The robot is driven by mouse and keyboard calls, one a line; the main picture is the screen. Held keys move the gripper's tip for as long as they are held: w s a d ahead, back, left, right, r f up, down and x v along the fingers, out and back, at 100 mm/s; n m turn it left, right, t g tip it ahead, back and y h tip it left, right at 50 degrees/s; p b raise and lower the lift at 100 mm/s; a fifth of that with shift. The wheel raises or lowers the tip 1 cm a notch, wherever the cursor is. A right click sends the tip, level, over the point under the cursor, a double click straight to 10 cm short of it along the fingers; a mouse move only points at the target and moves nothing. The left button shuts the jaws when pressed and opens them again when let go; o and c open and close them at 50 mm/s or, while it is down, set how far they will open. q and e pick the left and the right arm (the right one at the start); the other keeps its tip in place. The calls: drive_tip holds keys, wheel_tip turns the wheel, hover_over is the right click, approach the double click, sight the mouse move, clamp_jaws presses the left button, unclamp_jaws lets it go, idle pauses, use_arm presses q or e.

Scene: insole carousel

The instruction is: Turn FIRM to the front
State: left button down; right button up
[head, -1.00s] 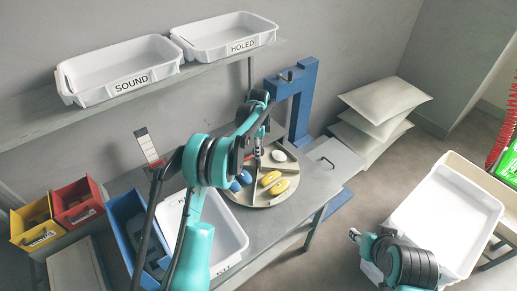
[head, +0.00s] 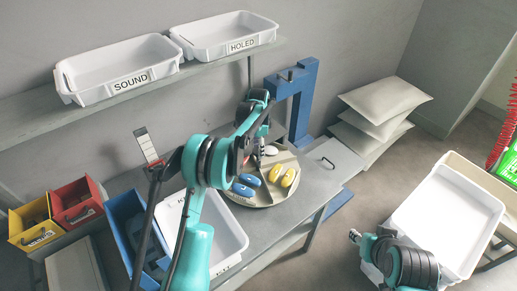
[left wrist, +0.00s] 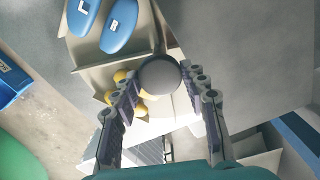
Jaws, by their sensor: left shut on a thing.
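The round beige carousel (head: 272,198) stands on the grey table, with raised dividers. In the head view a pair of blue insoles (head: 246,184) lies at its front left, a pair of yellow insoles (head: 282,175) at its right, and a white piece (head: 271,150) at the back. In the left wrist view the blue insoles (left wrist: 104,22) show L and R marks. My left gripper (left wrist: 163,88) is shut on the grey round knob (left wrist: 159,74) above the dividers. No FIRM label is legible. My right gripper (head: 355,236) is away from the carousel; its jaws are too small to read.
A blue press frame (head: 300,100) stands behind the carousel. A white tray (head: 232,240) and blue bin (head: 122,212) are to its left. SOUND (head: 117,68) and HOLED (head: 224,35) trays sit on the shelf. A large white tray (head: 447,215) is at right.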

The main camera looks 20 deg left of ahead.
use_arm(q)
drive_tip(key=shift+n, duration=3.2)
drive_tip(key=shift+n+b, duration=0.4)
drive_tip(key=shift+n, duration=2.8)
drive_tip(key=c, duration=0.8)
unclamp_jaws()
drive_tip(key=shift+r, duration=0.1)
wheel_tip(320, 180, up, 12)
drive_tip(key=shift+f, duration=0.1)
